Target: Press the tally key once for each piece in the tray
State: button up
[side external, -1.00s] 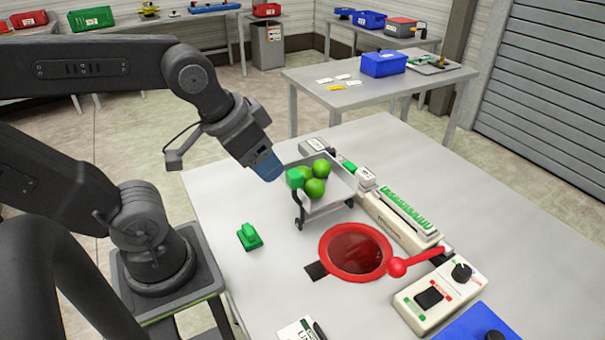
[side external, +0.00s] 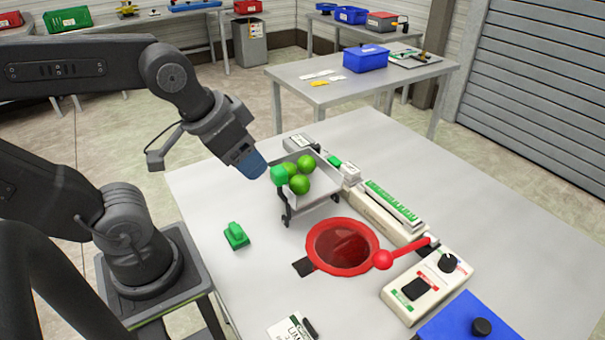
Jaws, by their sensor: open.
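A grey tray (side external: 325,188) on dark legs stands on the table. It holds several green round pieces (side external: 300,184) and a bright green cube (side external: 279,176) at its left edge. A small green key (side external: 334,161) sits just behind the tray, beside a pale unit with a label (side external: 300,143). A separate green block with a raised grip (side external: 236,235) lies on the table left of the tray. I cannot tell which green part is the tally key. My gripper (side external: 254,168), with a blue end, is open just left of the cube, above the table; its fingertips are hard to make out.
A red-rimmed round opening (side external: 342,247) lies in front of the tray, with a red ball-ended lever (side external: 383,259) beside it. A long cream unit (side external: 386,214), a control box (side external: 426,287) and a blue box (side external: 478,318) line the right. The table's front left is mostly clear.

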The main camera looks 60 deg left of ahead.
dwell(0.6)
grip_shut()
dwell(0.4)
dwell(1.1)
